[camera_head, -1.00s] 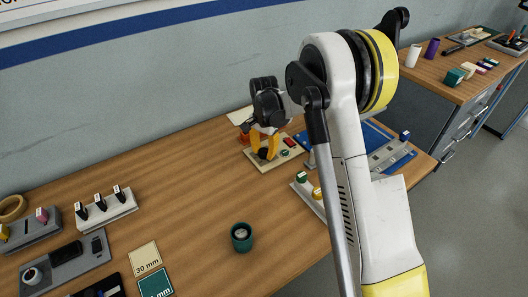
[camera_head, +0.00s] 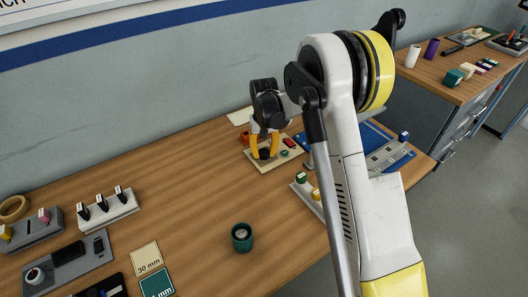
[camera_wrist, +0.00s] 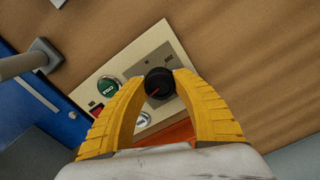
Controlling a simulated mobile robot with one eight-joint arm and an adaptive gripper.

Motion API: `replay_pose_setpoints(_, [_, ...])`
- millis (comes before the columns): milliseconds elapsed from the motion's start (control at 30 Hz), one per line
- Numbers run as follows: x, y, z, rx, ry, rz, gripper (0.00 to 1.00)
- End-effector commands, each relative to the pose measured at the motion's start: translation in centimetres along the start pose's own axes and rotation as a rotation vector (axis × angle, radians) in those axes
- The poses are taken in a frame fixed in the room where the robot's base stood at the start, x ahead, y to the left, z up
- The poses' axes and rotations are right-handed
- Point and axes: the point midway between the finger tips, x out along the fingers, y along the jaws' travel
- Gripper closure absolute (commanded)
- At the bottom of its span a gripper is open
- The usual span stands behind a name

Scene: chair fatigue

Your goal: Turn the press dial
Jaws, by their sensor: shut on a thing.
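The press dial (camera_wrist: 160,83) is a black round knob with a red mark, on a cream control panel (camera_wrist: 173,48). In the wrist view the red mark points to the lower left. My gripper (camera_wrist: 160,80) has yellow fingers, one on each side of the dial, shut on it. In the head view my gripper (camera_head: 265,150) reaches down over the panel (camera_head: 284,160), and the dial (camera_head: 265,154) shows dark between the fingertips. The panel also has a green button (camera_wrist: 108,87) and a red part (camera_wrist: 97,112).
A blue board (camera_head: 372,141) with grey parts lies right of the panel, partly behind my arm. A dark green cup (camera_head: 242,237) stands at the front. A rack with black-topped pieces (camera_head: 108,208) is at left. The middle of the wooden table (camera_head: 190,185) is clear.

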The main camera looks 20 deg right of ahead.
Motion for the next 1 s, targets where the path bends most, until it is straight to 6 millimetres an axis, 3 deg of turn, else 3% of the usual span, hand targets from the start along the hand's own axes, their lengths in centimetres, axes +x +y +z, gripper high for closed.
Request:
replay_pose_setpoints(600, [-0.02, 0.01, -0.01, -0.577, 0.0, 0.0, 0.97])
replay_pose_setpoints(1000, [0.0, 0.01, -0.01, -0.856, 0.0, 0.0, 0.97])
